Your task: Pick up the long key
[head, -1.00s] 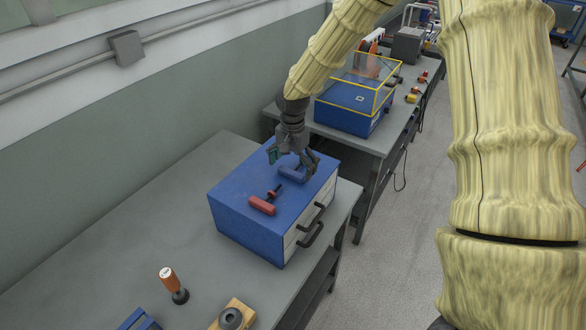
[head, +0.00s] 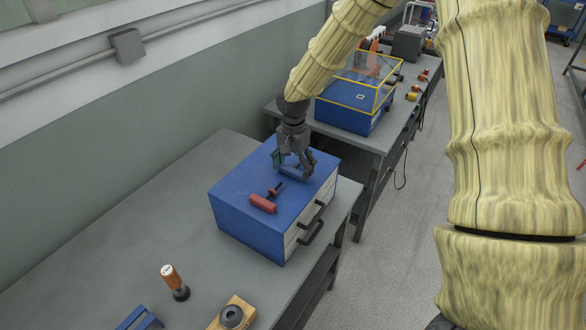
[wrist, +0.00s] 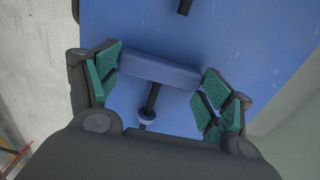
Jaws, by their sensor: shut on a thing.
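The blue-handled key (wrist: 160,70) has a bar handle, a black shaft and a small blue collar. It lies at the top of the blue cabinet in the wrist view, and I cannot tell whether it touches that top. My gripper (wrist: 161,72) is shut on the blue handle, one green pad at each end. In the head view my gripper (head: 294,168) partly hides this key. A red-handled key (head: 263,204) with a black shaft lies nearer on the same top. I cannot tell which key is the longer.
The blue cabinet (head: 236,190) with light drawer fronts and dark handles stands on a grey bench (head: 120,235). An orange-handled tool (head: 172,278) and a wooden block with a dark ring (head: 233,316) are in front. A yellow-framed clear box (head: 372,72) stands behind.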

